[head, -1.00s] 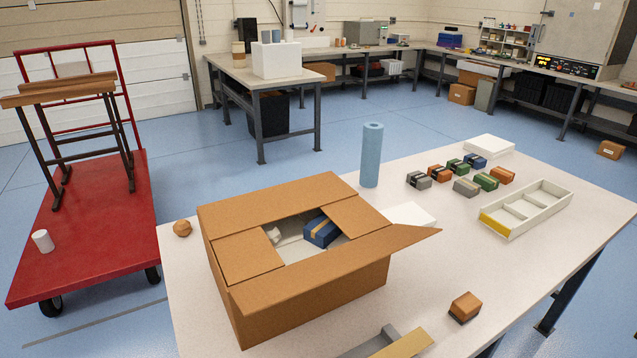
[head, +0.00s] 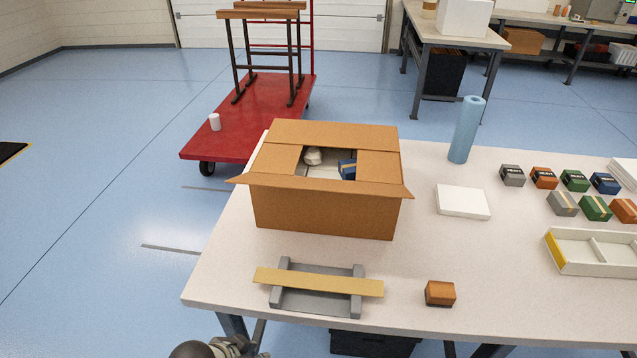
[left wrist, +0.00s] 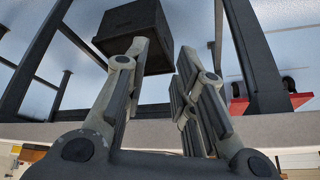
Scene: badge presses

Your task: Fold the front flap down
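The cardboard box (head: 325,213) stands on the white table (head: 230,265). Its front flap (head: 325,186) sticks outward on the side nearest me. The back flap (head: 335,133) and two side flaps lie folded inward. Through the gap between them I see a blue box (head: 347,169) and a pale object (head: 313,156). In the left wrist view my left gripper (left wrist: 164,58) is open, its two fingers apart with nothing between them. It appears low, by the table edge and legs. Part of my arm shows at the bottom of the head view. My right gripper is in neither view.
A grey stand with a yellow strip (head: 318,282) and a small brown box (head: 440,293) lie in front of the box. A white slab (head: 463,202), blue roll (head: 466,130), several small boxes and a divided tray (head: 590,268) are to the right. A red cart (head: 255,115) stands behind.

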